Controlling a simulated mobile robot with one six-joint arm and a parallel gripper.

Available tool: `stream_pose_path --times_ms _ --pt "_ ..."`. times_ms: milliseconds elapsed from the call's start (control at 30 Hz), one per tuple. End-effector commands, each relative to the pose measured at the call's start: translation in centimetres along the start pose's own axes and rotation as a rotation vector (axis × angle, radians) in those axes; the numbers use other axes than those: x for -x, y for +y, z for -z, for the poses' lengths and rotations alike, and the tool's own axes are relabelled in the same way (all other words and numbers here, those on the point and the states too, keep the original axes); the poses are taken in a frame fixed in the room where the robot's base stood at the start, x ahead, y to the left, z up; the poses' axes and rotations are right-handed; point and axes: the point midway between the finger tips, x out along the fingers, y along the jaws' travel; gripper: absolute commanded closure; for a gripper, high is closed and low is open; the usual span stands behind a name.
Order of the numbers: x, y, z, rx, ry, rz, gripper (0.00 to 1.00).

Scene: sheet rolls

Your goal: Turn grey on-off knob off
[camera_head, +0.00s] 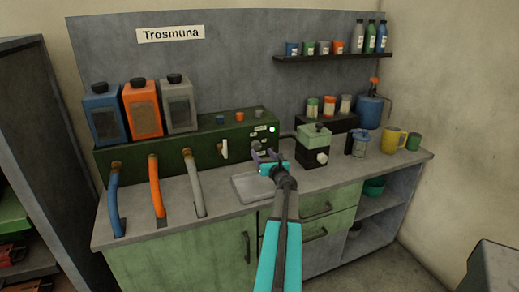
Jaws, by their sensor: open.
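A long green machine housing (200,142) stands along the back of the worktop. At its right end are small pale labels and a lit green indicator (272,129). A small grey knob (256,145) seems to sit below the labels on the front face; it is tiny and partly crowded by my gripper, so its setting cannot be read. My gripper (268,156) is open and empty, just in front of this right end, its fingers pointing at the panel. Whether a finger touches the knob cannot be told.
A white lever (224,149) is left of the knob. A green-and-black box device (314,146) stands close on the right. A shallow grey tray (252,187) lies below my gripper. Blue, orange and grey hoses hang at left. A yellow mug (393,139) stands farther right.

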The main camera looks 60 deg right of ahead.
Motion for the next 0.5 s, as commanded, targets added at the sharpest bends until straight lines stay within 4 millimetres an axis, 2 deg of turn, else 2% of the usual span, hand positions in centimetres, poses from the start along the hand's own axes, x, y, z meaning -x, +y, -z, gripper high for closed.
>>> stream_pose_path --times_ms 200,500 --pt "-2.2 -0.1 -0.1 -0.001 0.0 0.0 0.44" --pt "-4.4 -0.1 -0.1 -0.001 0.0 0.001 0.44"
